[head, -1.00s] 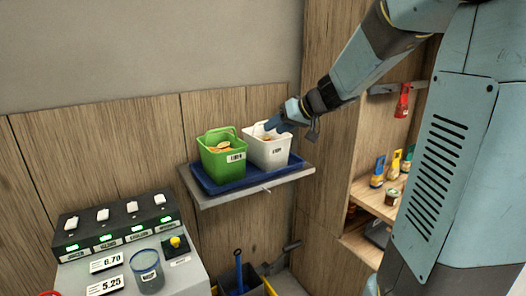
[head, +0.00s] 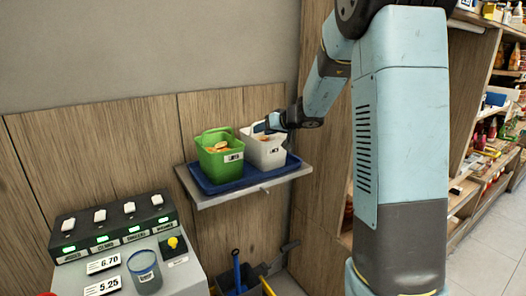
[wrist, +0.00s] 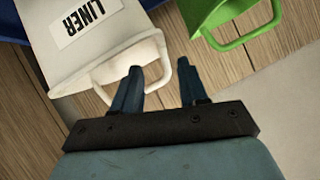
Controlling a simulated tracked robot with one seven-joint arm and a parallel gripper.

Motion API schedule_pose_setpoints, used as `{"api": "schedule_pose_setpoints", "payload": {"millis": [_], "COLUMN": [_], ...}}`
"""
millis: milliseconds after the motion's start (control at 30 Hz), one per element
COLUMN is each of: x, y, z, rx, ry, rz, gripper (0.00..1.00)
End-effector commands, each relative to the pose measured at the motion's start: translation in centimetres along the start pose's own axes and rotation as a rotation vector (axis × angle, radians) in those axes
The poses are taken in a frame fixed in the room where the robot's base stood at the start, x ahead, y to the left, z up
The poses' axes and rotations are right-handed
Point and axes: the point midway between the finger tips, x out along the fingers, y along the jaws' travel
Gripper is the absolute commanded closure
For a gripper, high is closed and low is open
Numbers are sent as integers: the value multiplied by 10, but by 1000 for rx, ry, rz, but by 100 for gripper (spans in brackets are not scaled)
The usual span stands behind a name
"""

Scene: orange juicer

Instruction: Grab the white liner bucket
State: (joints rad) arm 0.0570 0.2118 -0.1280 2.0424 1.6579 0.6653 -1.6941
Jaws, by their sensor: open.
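The white liner bucket (head: 264,152) stands on the blue tray on the wall shelf, to the right of the green bucket. Its side label reads LINER in the wrist view (wrist: 88,20), and its white handle (wrist: 160,75) loops out from the rim. My gripper (wrist: 166,80) is open. In the wrist view one finger overlaps the handle loop and the other is to the right of the handle's side bar, so the bar lies between the fingers. I cannot tell whether they touch it. In the head view my gripper (head: 266,126) is at the bucket's top rim.
The green bucket (head: 219,163) with orange contents stands close on the left. Both are on the blue tray (head: 226,187) on a small shelf (head: 222,201). A wooden wall panel (head: 322,200) is right of the shelf. A control box (head: 120,225) is at lower left.

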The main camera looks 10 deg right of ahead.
Motion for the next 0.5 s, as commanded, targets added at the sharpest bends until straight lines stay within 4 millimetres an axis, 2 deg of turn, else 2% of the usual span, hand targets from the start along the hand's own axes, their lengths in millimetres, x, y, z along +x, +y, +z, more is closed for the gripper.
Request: {"api": "schedule_pose_setpoints", "payload": {"millis": [233, 500], "x": [15, 50], "y": [-1, -2], "z": [3, 8], "rx": [1, 0], "ry": [-2, -2], "rz": [0, 0], "gripper": [57, 57]}}
